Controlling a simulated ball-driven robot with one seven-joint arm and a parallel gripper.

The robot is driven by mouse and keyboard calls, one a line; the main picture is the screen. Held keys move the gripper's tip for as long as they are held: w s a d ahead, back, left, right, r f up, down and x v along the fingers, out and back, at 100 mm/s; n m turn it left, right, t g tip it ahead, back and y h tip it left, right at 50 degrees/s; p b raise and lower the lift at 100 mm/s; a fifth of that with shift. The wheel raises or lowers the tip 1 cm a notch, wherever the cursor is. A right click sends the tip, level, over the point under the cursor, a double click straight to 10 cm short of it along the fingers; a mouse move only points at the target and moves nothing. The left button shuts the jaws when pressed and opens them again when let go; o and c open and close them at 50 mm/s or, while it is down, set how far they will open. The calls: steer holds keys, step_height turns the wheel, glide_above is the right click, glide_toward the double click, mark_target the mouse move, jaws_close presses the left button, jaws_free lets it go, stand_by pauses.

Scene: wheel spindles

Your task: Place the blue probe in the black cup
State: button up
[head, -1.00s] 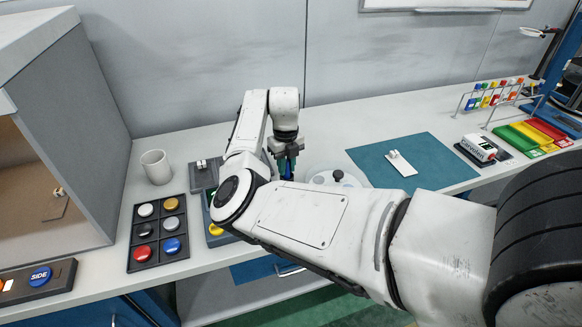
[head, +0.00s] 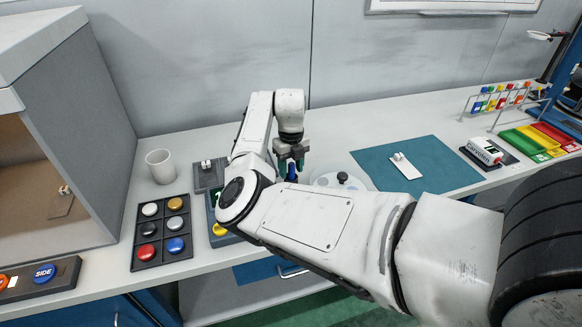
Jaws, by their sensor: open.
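My gripper (head: 291,162) points down beyond my arm's forearm, its fingers apart. The blue probe (head: 292,173) shows as a small upright blue piece just below and between the fingertips. Its lower end is hidden behind my arm, so I cannot tell what it stands in or whether the fingers touch it. I cannot make out a black cup for certain.
A white mug (head: 160,167) and a black tray of coloured buttons (head: 146,266) stand left. A grey box (head: 80,120) rises at far left. A teal mat (head: 440,165) with a white piece (head: 406,167) lies right. My arm covers the front middle of the bench.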

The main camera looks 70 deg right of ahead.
step_height(320, 180, up, 12)
steer(key=b, duration=0.3)
steer(key=shift+r, duration=0.15)
